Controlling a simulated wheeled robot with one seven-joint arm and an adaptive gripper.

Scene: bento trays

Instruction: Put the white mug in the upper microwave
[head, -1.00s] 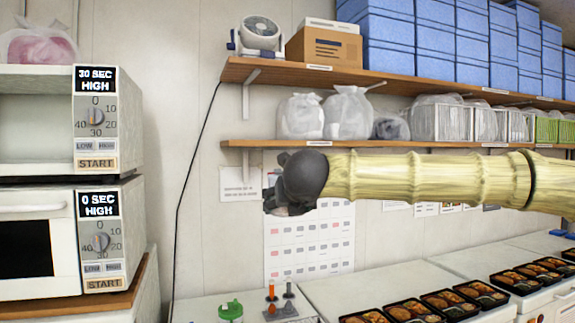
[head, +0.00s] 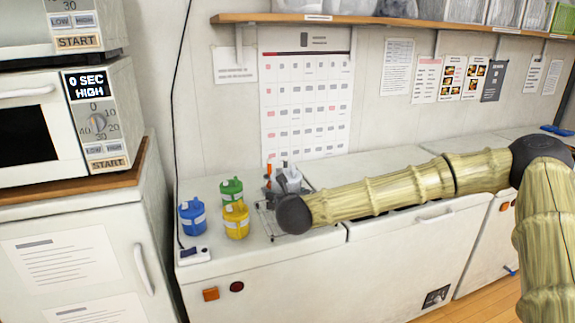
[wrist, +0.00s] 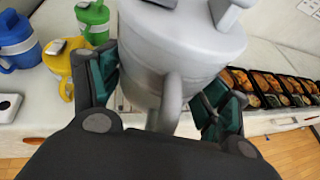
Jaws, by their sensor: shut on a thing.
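The white mug (wrist: 185,50), a lidded grey-white cup with a handle, fills the middle of the wrist view. My gripper (wrist: 160,90) has a dark green finger on each side of it and is shut on it. In the head view my gripper (head: 285,195) is low over the white counter, partly hidden behind my wrist. Whether the mug's base touches the counter is hidden. The upper microwave (head: 78,20) is cut off at the top left of the head view; its lower control panel shows, its door state does not. The lower microwave (head: 98,124) reads 0 SEC.
Blue (head: 193,218), green (head: 231,191) and yellow (head: 236,220) lidded mugs stand just left of my gripper. A wire rack (head: 266,222) is beside it. Bento trays (wrist: 270,85) lie to the right in the wrist view. A shelf (head: 400,22) runs above.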

